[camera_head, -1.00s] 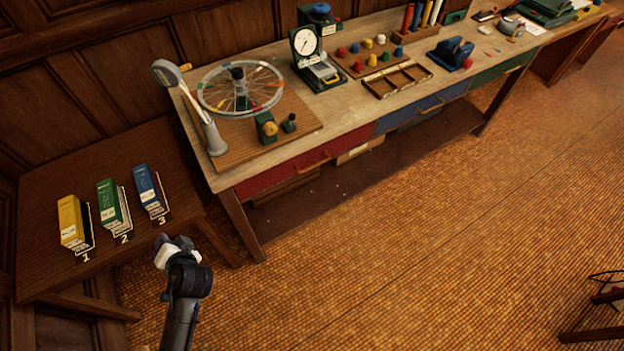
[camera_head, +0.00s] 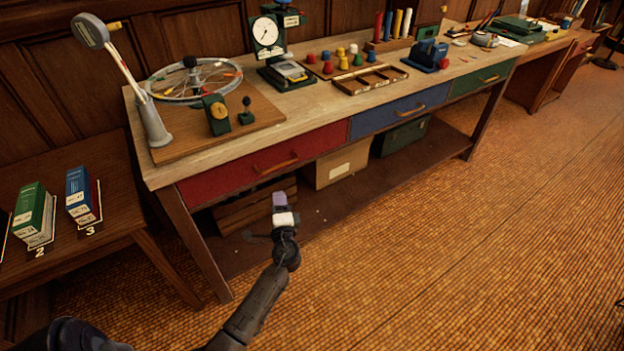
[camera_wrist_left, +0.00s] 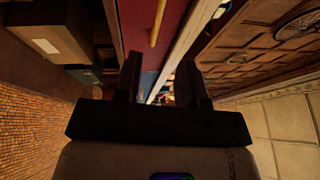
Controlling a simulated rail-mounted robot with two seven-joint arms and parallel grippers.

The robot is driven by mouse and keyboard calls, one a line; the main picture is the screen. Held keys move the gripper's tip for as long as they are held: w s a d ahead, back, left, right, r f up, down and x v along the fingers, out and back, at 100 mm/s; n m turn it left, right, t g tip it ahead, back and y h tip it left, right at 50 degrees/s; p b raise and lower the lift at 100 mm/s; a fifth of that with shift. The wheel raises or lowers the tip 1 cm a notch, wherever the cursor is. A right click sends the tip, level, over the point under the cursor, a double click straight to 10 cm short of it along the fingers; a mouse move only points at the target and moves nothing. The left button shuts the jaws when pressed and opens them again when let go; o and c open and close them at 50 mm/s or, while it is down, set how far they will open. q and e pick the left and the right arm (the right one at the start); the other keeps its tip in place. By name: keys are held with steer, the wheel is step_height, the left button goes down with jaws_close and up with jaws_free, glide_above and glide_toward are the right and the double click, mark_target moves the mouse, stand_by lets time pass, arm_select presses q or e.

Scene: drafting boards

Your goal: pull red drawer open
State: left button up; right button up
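The red drawer (camera_head: 240,174) is the left of three drawers under the wooden workbench, and it looks closed. Its brass handle (camera_head: 276,166) runs along the front. In the left wrist view the red front (camera_wrist_left: 137,22) and the handle (camera_wrist_left: 157,22) show turned on end, ahead of my fingers. My left gripper (camera_head: 280,199) is in front of the drawer, just below its handle, apart from it as far as I can tell. In the left wrist view its two fingers (camera_wrist_left: 160,82) stand apart with nothing gripped between them. My right gripper is not in view.
A blue drawer (camera_head: 388,114) and a green drawer (camera_head: 482,80) sit to the right. Under the bench are a cardboard box (camera_head: 343,165) and a green case (camera_head: 402,138). The floor in front is clear.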

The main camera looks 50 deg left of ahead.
mark_target(278, 165)
arm_select(q)
steer(key=b+x, duration=0.1)
steer(key=x, duration=0.8)
steer(key=w+b+x, duration=0.1)
steer(key=x, duration=0.4)
steer(key=shift+d+f+b, duration=0.2)
steer(key=shift+d+b, duration=0.1)
steer(key=shift+b, duration=0.05)
steer(key=shift+c, duration=0.3)
jaws_close()
